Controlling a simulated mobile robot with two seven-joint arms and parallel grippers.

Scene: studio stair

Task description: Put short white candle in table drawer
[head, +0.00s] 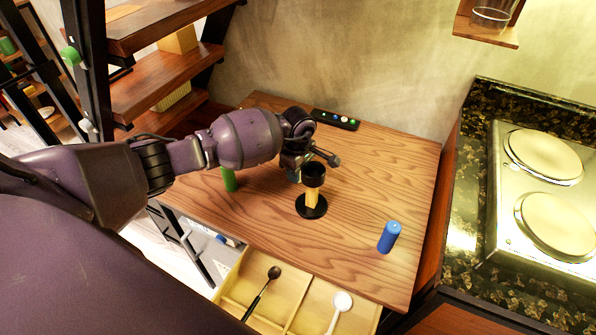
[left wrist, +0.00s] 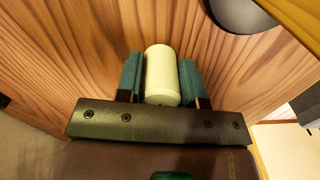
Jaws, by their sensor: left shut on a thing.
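The short white candle (left wrist: 162,76) is upright between the two teal finger pads of my left gripper (left wrist: 162,80) in the left wrist view. The left gripper (head: 293,174) is shut on it, over the wooden table (head: 350,200). In the head view my wrist hides the candle. I cannot tell whether the candle touches the tabletop. The table drawer (head: 237,291) is pulled open at the table's front. It holds a black spoon (head: 258,297) and a white spoon (head: 340,306) in separate compartments. My right gripper is not in view.
A green candle (head: 229,180) and a blue cylinder (head: 389,237) stand on the table. A black strip with buttons (head: 336,120) lies at the back. A stove (head: 540,190) is at right, stairs (head: 165,75) at left.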

